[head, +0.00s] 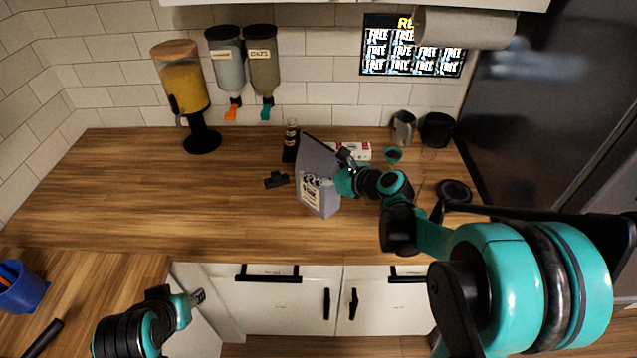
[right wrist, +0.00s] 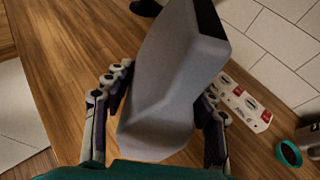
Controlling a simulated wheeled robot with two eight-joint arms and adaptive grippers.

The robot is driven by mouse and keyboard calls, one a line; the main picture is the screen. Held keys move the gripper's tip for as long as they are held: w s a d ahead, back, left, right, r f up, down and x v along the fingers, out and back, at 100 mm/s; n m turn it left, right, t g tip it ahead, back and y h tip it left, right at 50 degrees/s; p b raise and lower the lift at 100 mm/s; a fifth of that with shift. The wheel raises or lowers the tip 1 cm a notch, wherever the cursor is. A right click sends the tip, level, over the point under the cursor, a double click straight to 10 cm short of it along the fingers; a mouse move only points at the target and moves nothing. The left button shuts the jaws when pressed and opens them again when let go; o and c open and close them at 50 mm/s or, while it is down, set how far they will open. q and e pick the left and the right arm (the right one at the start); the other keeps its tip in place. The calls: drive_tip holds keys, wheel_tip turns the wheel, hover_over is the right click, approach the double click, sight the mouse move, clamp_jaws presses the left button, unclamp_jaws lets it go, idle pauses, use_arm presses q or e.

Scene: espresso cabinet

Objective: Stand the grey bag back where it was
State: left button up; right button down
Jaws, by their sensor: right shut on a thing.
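The grey bag (head: 317,180) is near the middle of the wooden counter in the head view, tilted, with its printed face toward the front. My right gripper (head: 338,172) is shut on its right side. In the right wrist view the grey bag (right wrist: 178,85) fills the space between the two fingers of my right gripper (right wrist: 160,110). Whether its bottom touches the counter I cannot tell. My left gripper (head: 197,297) is low at the front left, away from the bag and empty; its finger opening is too small to make out.
A black clip-like object (head: 276,180) lies left of the bag, and a dark bottle (head: 291,140) stands behind it. A red and white box (head: 352,150), a teal ring (head: 393,155), a metal pitcher (head: 404,128) and a black disc (head: 454,191) are to the right.

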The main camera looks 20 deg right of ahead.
wheel_tip(320, 180, down, 4)
drive_tip(key=shift+r+b, duration=0.1)
drive_tip(key=shift+b, duration=0.7)
drive_tip(key=shift+f, duration=0.25)
drive_tip(key=c, duration=0.5)
unclamp_jaws()
drive_tip(key=shift+c, duration=0.2)
drive_tip(key=shift+r, duration=0.15)
